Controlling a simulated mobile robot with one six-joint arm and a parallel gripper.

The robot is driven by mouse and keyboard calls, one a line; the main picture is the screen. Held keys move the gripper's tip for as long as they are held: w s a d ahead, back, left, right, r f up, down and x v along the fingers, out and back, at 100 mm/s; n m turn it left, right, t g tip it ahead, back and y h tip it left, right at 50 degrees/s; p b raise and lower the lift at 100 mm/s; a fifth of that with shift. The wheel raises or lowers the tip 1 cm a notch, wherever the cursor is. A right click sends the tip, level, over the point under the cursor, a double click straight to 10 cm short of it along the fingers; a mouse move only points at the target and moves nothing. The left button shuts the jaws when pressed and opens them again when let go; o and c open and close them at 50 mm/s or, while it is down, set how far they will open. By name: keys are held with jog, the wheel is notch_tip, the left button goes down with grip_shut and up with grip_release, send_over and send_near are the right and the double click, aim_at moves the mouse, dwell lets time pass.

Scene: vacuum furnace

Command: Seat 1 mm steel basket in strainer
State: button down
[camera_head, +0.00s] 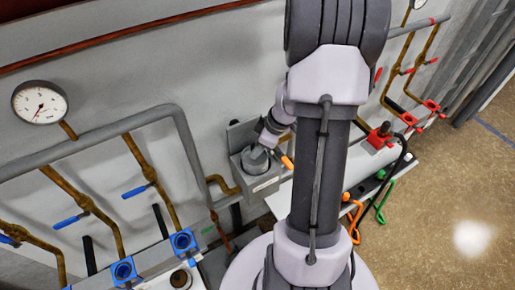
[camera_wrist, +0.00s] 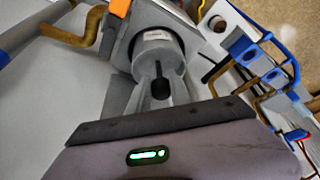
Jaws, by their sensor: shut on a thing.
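The steel basket (camera_wrist: 157,53) is a grey cylinder with a small pale label and a black stem. In the wrist view my gripper (camera_wrist: 161,82) is shut on its stem, one finger on each side. The label is too small to read, so I cannot confirm the 1 mm size. The strainer (camera_head: 257,180) is a grey box-like housing on the wall pipe, with the basket (camera_head: 255,158) at its opening. In the wrist view the strainer (camera_wrist: 122,52) surrounds the basket's far end. How deep the basket sits is hidden. My gripper is small and partly hidden in the head view.
An orange handle (camera_head: 287,162) is right beside the strainer. A brass pipe (camera_head: 222,186) meets its left side. Blue-handled valves (camera_head: 183,242) stand lower left, red ones (camera_head: 380,134) at right. A white bench (camera_head: 345,165) holds coloured hooks. Open floor (camera_head: 440,200) is at right.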

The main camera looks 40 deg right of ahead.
jog(key=shift+f+b, duration=4.75)
jog(key=shift+b, duration=1.1)
jog(key=shift+f+b, duration=0.3)
jog(key=shift+b, duration=0.25)
jog(key=c, duration=1.1)
grip_release()
jog(key=p+v, duration=0.4)
jog(key=v, duration=1.3)
jog(key=shift+r+p, duration=0.2)
jog(key=shift+p, duration=0.15)
jog(key=shift+s+a, duration=0.1)
